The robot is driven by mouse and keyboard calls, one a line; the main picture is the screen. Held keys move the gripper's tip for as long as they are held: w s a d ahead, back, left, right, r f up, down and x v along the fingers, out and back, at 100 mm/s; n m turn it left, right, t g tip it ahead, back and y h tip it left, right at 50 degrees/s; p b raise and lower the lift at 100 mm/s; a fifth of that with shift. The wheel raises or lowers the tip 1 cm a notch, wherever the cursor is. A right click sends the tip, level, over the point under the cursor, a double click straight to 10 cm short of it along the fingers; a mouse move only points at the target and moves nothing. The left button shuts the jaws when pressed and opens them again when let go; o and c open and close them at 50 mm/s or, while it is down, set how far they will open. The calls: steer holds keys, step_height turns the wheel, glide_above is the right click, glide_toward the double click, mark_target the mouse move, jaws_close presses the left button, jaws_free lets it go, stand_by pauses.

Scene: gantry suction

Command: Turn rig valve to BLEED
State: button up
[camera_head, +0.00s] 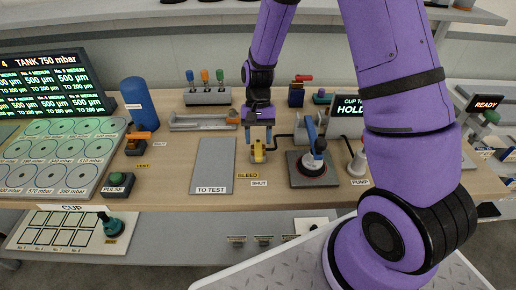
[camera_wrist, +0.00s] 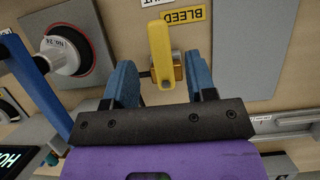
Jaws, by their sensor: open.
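The rig valve has a yellow handle (camera_head: 258,155) on a brass body, and stands on the wooden bench. It also shows large in the wrist view (camera_wrist: 160,45). The handle points towards the SHUT label (camera_head: 260,183), with the yellow BLEED label (camera_head: 247,175) beside its end; the BLEED label also shows in the wrist view (camera_wrist: 184,16). My gripper (camera_head: 258,130) is over the valve, pointing down. In the wrist view its blue fingers (camera_wrist: 164,82) are apart on either side of the valve, with visible gaps. Whether either finger touches it is unclear.
A grey TO TEST plate (camera_head: 213,165) lies left of the valve. A grey rail bracket (camera_head: 205,122) and the HOLD display (camera_head: 350,108) are behind.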

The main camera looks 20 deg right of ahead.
mark_target(258, 151)
steer(key=shift+x, duration=2)
jaws_close()
